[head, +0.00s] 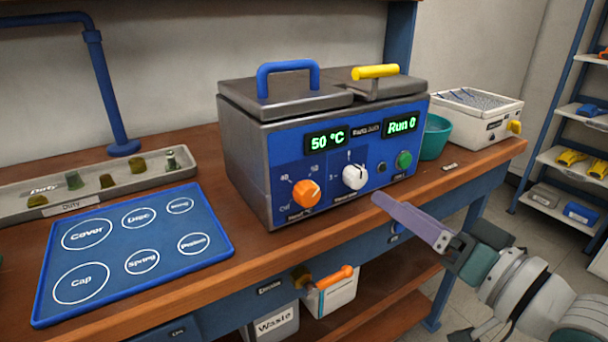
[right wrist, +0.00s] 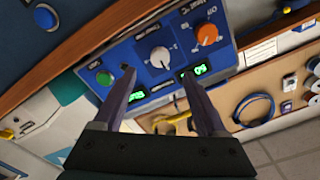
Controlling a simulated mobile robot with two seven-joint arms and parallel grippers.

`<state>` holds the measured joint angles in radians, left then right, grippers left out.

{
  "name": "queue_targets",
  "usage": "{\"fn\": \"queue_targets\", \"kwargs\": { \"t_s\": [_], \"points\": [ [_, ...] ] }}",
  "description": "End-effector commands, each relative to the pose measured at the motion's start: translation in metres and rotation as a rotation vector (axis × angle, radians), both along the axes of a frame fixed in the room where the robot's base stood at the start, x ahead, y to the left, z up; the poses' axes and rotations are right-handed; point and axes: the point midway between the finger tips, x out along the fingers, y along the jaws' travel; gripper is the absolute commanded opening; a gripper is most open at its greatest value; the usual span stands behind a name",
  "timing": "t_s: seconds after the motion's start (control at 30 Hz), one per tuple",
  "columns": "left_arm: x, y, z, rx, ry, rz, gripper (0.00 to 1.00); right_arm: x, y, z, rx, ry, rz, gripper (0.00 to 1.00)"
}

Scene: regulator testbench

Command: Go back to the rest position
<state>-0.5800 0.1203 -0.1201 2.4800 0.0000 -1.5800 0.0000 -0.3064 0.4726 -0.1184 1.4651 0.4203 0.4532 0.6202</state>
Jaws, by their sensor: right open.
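My right gripper (head: 384,203) is in front of the bench's front edge, low and to the right of the washer's blue panel. In the head view its purple fingers overlap each other. In the right wrist view the right gripper (right wrist: 156,75) has its two fingers well apart, with nothing between them. Past the fingertips lies the blue control panel (right wrist: 150,78) with a white knob (right wrist: 159,57), an orange knob (right wrist: 207,34) and a green button (right wrist: 104,78). I cannot tell the exact gap to the panel. My left gripper is not in view.
The metal machine (head: 245,165) stands on the wooden bench, its displays reading "50 °C" and "Run 0". A blue labelled mat (head: 110,285) and a grey tray (head: 90,205) with several small parts lie left. A teal bowl (head: 436,137) and white box (head: 480,125) stand right. Waste bin (head: 272,328) is below.

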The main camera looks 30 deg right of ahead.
Motion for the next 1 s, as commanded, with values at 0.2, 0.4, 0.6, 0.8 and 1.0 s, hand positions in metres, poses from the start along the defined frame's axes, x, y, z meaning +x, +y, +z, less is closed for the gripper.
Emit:
{"fn": "queue_targets", "kwargs": {
  "t_s": [0.2,0.4,0.6,0.8,1.0],
  "points": [
    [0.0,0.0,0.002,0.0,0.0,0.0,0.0,-0.016,-0.001,0.0,0.0,-0.001,-0.001,0.74],
    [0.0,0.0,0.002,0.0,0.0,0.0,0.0,-0.017,-0.001,0.0,0.0,-0.001,-0.001,0.74],
    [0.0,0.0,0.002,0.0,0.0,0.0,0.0,-0.017,-0.001,0.0,0.0,-0.001,-0.001,0.74],
    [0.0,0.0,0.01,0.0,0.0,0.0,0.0,-0.016,0.01,0.002,-0.018,0.046,0.016,0.74],
    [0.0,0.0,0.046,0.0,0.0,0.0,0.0,-0.028,0.065,0.008,-0.159,0.308,0.115,0.74]
  ]
}}
